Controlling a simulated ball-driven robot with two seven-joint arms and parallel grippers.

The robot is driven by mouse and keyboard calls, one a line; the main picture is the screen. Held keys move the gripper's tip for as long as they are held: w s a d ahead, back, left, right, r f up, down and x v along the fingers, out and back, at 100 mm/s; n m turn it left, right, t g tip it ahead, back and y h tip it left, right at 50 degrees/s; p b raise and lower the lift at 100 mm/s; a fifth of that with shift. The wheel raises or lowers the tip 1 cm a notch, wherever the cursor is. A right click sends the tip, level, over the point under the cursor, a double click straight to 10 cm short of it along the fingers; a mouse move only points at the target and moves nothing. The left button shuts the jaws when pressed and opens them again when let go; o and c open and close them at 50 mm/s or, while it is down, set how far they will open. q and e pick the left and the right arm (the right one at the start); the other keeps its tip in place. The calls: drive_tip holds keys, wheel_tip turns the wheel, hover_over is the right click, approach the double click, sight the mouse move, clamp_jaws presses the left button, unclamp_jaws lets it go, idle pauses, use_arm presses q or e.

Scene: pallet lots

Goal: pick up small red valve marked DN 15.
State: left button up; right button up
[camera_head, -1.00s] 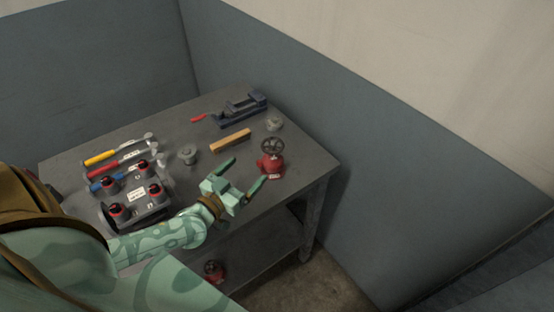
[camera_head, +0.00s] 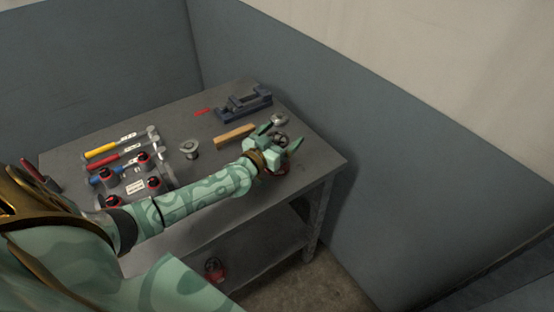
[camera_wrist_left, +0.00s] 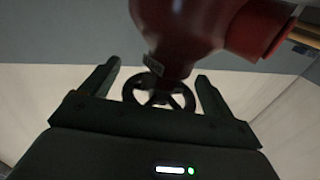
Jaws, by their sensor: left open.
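A red valve (camera_head: 284,170) with a dark handwheel stands near the right end of the table top, largely hidden by my left gripper (camera_head: 284,136) in the head view. The left gripper is open, its fingers on either side of the handwheel. In the left wrist view the red body (camera_wrist_left: 190,25) is large at the top, and the handwheel (camera_wrist_left: 160,95) lies between the two fingers, with gaps on both sides. Another red valve (camera_head: 214,268) is on the lower shelf. I cannot read a DN marking on either. My right gripper is not in view.
A wooden-coloured block (camera_head: 235,136), a blue vise (camera_head: 244,103) and grey metal fittings (camera_head: 189,148) lie near the arm on the table (camera_head: 220,218). Walls close off the back and right.

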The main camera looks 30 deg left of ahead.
use_arm(q)
drive_tip(key=shift+s, duration=0.1)
drive_tip(key=shift+c, duration=1.2)
drive_tip(key=c, duration=1.5)
drive_tip(key=shift+r, duration=0.15)
clamp_jaws()
